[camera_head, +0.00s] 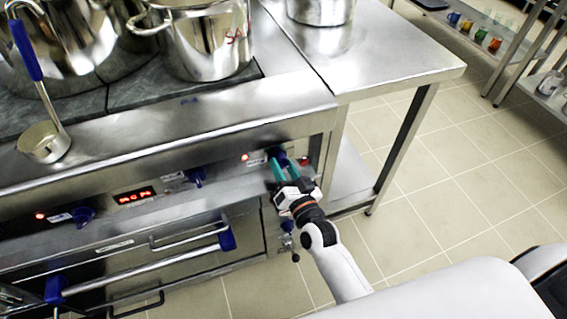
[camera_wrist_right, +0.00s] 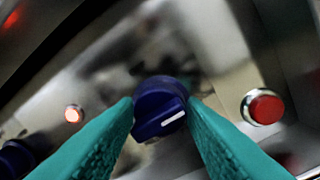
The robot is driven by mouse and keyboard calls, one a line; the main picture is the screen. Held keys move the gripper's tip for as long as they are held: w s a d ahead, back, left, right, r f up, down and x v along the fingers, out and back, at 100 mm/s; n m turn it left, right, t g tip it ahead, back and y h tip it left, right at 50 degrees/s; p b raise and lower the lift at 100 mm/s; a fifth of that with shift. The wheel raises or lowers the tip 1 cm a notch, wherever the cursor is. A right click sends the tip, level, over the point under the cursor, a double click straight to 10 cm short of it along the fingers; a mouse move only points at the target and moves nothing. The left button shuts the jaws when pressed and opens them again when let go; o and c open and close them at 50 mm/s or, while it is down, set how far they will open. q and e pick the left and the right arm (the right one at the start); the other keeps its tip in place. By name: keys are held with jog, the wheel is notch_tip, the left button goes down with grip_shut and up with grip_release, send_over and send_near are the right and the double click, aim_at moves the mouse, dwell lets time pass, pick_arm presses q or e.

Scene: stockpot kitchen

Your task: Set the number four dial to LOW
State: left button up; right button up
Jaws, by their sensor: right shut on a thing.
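A blue dial (camera_wrist_right: 160,106) with a white pointer line sits on the steel front panel in the right wrist view, between the two teal fingers of my right gripper (camera_wrist_right: 164,112). The fingers press on its two sides. The pointer line slants, its right end a little higher. In the head view the same dial (camera_head: 279,154) is the rightmost on the stove front, partly covered by my right gripper (camera_head: 281,166). Its number and markings cannot be read. My left gripper is not in view.
Other blue dials (camera_head: 196,176) lie to the left, with a lit red display (camera_head: 136,195). A red button (camera_wrist_right: 263,107) is right of the gripped dial. Blue-ended oven handles (camera_head: 226,238) stick out below. Stockpots (camera_head: 207,42) and a ladle (camera_head: 45,140) are above. Floor at right is clear.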

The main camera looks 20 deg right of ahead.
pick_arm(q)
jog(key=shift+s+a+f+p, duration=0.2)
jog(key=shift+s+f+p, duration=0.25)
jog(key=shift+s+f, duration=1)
pick_arm(e)
jog(key=shift+m, duration=2.2)
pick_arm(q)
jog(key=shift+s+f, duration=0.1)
pick_arm(e)
jog(key=o, duration=1)
jog(key=shift+d, duration=0.1)
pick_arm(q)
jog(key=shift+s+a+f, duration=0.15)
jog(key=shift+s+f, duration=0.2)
pick_arm(e)
jog(key=s, duration=1.2)
jog(key=shift+d+f, duration=0.4)
